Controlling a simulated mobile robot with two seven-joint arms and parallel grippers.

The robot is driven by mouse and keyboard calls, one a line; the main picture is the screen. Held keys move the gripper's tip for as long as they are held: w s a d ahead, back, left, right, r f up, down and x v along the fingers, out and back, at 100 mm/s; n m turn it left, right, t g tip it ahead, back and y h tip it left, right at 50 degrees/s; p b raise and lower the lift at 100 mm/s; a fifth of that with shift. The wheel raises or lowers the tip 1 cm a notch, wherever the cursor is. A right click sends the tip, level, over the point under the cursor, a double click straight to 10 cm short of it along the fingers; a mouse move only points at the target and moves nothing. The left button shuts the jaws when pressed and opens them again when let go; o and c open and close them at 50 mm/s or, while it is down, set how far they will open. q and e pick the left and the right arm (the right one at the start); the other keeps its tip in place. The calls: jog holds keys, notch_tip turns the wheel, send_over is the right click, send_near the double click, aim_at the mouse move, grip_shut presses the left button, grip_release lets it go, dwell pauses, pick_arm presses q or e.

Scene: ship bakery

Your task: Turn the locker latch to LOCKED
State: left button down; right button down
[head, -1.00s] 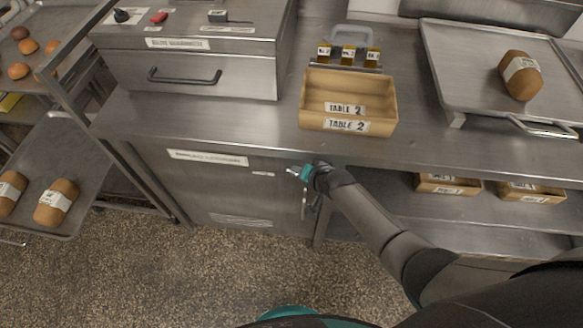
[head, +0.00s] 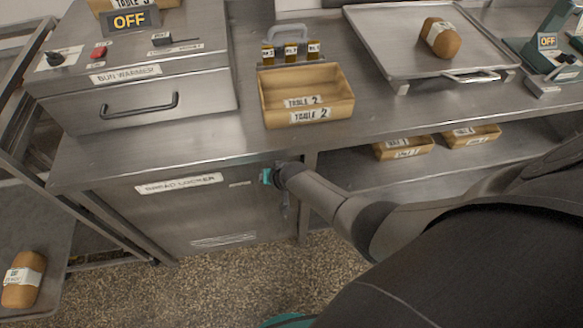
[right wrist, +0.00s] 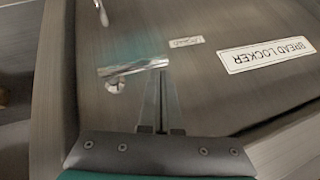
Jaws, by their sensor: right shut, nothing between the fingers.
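The bread locker (head: 215,212) is a steel door under the counter, labelled BREAD LOCKER. Its latch (right wrist: 135,68) is a silver lever lying roughly across the right wrist view, with its round pivot at the left end. In the head view the latch is hidden behind my right gripper (head: 264,177). In the right wrist view my right gripper (right wrist: 162,76) is shut and empty, its fingertips at the lever's right end; I cannot tell whether they touch. A small label (right wrist: 186,42) beside the latch is too blurred to read. My left gripper is not in view.
A door handle (head: 284,206) hangs below my right gripper. The counter above holds a bun warmer (head: 150,105), a TABLE 2 crate (head: 310,95) and a tray (head: 385,45) with a loaf. A rack stands at left. The floor before the locker is clear.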

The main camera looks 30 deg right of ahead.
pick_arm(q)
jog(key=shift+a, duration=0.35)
pick_arm(e)
jog(key=shift+a, duration=0.1)
